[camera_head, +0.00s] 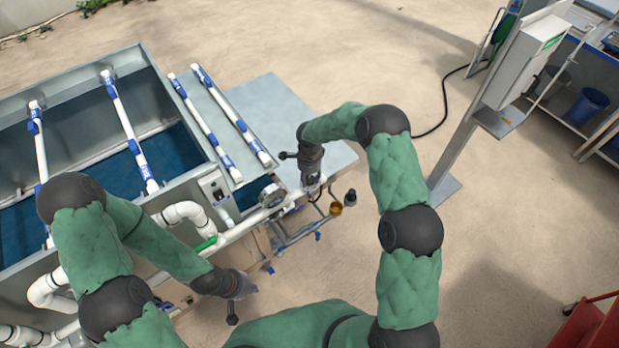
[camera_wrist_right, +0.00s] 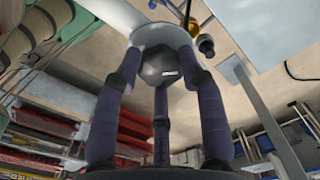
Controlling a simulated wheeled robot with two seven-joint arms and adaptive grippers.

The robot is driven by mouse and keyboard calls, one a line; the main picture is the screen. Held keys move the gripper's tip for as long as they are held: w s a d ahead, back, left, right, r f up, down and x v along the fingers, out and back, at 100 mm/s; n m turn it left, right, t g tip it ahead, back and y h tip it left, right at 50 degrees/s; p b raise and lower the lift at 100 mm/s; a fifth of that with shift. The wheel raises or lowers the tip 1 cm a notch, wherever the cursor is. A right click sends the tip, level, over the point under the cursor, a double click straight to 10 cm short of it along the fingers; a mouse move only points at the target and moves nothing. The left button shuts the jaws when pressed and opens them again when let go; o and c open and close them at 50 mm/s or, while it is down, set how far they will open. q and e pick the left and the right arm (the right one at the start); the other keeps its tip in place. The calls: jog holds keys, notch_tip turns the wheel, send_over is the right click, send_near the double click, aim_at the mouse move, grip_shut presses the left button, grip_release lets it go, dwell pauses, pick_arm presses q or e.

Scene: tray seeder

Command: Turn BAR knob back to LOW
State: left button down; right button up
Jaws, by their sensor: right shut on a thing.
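The BAR knob (camera_wrist_right: 167,70) is a dark, faceted knob with a small white mark, seen in the right wrist view in front of a pale round plate (camera_wrist_right: 158,35). The fingers of my right gripper (camera_wrist_right: 160,82) are around the knob and shut on it. In the head view my right gripper (camera_head: 312,183) points down at the pipework by the grey tank, and it hides the knob there. The knob's LOW marking cannot be read. My left gripper (camera_head: 243,287) hangs low in front of the tank, apart from the knob; its finger opening is unclear.
A round gauge (camera_head: 271,195) and a brass fitting (camera_head: 336,208) are close beside my right gripper. The grey tank (camera_head: 60,95) with white pipes fills the left. A post with a control box (camera_head: 522,58) stands at the right. Open sandy floor lies between.

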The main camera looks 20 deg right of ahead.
jog(key=n+b, duration=0.2)
jog(key=b, duration=0.1)
jog(key=shift+a+f+n, duration=0.1)
jog(key=shift+f+n, duration=0.1)
jog(key=shift+n, duration=0.2)
jog(key=n+b, duration=0.2)
jog(key=n, duration=0.1)
jog(key=shift+n+b, duration=0.3)
jog(key=shift+b, duration=0.1)
jog(key=n+b, duration=0.1)
jog(key=n, duration=0.2)
jog(key=shift+s+n+b, duration=0.1)
jog(key=shift+n+b, duration=0.2)
jog(key=shift+b, duration=0.1)
jog(key=n+b, duration=0.1)
jog(key=n, duration=0.3)
jog(key=shift+n, duration=0.3)
jog(key=n+b, duration=0.1)
jog(key=n, duration=0.9)
jog(key=shift+s, duration=0.1)
jog(key=n, duration=0.8)
jog(key=n+p, duration=0.1)
jog(key=n, duration=0.1)
jog(key=shift+d+n, duration=0.2)
jog(key=shift+n, duration=0.2)
